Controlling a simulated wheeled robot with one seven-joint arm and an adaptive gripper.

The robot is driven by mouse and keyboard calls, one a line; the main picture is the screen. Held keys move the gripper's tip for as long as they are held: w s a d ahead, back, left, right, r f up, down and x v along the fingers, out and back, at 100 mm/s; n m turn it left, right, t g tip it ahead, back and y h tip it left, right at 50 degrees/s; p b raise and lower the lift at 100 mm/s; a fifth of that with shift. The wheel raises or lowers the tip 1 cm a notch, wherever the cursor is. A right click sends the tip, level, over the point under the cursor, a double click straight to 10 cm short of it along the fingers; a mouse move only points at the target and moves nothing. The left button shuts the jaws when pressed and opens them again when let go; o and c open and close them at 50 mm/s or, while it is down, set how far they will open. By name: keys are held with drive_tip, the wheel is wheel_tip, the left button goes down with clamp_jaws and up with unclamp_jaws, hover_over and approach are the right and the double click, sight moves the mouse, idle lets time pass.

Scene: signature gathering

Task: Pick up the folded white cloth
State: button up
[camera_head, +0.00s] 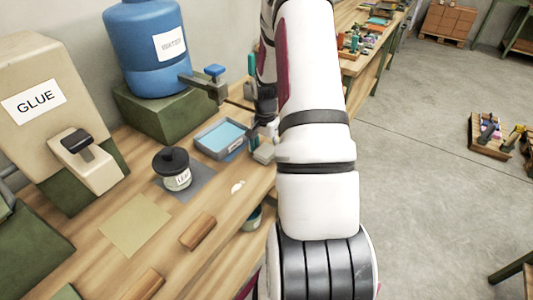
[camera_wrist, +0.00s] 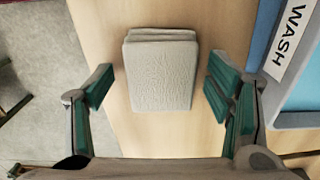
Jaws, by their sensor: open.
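The folded white cloth (camera_wrist: 160,72) lies flat on the wooden table in the wrist view, a thick square stack with its folded layers showing at the far edge. My gripper (camera_wrist: 160,88) is open, with one green-padded finger on the left of the cloth and one on the right. Gaps show between the cloth and both fingers, and nothing is held. How high the fingertips are above the table is hard to tell.
A blue tray (camera_head: 198,137) labelled WASH stands close to the right finger in the wrist view. On the bench are a lidded jar (camera_head: 177,180), a glue dispenser (camera_head: 50,105), a blue water container (camera_head: 150,50) and a wooden block (camera_head: 198,231). Floor lies past the bench edge.

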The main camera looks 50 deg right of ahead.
sight(265, 150)
drive_tip(key=c, duration=1.2)
drive_tip(key=shift+c, duration=0.2)
drive_tip(key=shift+r, duration=0.1)
drive_tip(key=shift+r, duration=0.55)
wheel_tip(265, 150, up, 2)
drive_tip(key=shift+r+b, duration=0.1)
drive_tip(key=shift+b, duration=0.35)
drive_tip(key=s+a+r+b, duration=0.1)
drive_tip(key=s+a, duration=1)
drive_tip(key=shift+s+r, duration=0.2)
drive_tip(key=shift+s, duration=0.15)
